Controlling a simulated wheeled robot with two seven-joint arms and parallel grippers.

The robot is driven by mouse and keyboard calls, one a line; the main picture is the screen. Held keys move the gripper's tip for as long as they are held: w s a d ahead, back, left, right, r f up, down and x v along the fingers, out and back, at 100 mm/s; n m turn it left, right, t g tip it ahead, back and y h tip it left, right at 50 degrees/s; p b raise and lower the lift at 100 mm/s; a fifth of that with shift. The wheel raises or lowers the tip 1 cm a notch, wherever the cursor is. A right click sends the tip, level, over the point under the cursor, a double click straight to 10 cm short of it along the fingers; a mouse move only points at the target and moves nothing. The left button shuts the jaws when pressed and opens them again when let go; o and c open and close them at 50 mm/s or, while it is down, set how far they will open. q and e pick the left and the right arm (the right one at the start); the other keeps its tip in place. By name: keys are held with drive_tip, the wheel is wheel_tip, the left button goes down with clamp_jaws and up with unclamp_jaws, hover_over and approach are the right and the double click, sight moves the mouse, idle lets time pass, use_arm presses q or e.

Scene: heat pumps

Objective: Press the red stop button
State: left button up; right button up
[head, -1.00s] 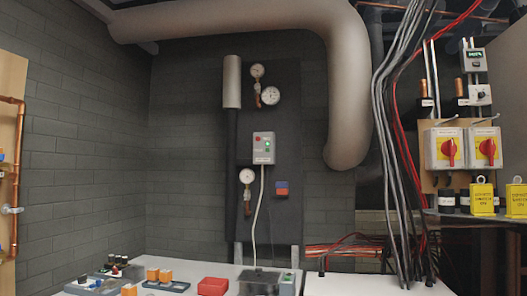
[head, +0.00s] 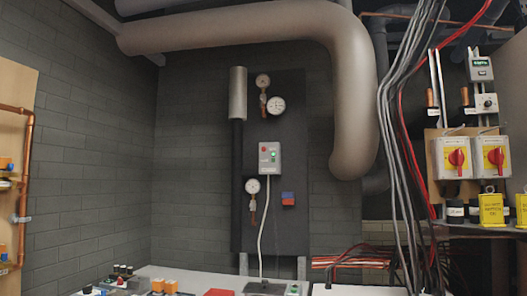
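A grey control box (head: 269,158) is mounted on a dark panel on the back wall. The red stop button (head: 263,149) is at its upper left, and a green button or light (head: 273,156) shows to its right. A pale cable runs down from the box. Neither of my grippers shows in the head view.
Pressure gauges (head: 276,105) surround the box on the panel. A white bench (head: 195,275) with small devices stands below, along the bottom edge. At the right are hanging cables (head: 398,120) and grey boxes with red rotary switches (head: 457,158). Large pipes (head: 235,30) run overhead.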

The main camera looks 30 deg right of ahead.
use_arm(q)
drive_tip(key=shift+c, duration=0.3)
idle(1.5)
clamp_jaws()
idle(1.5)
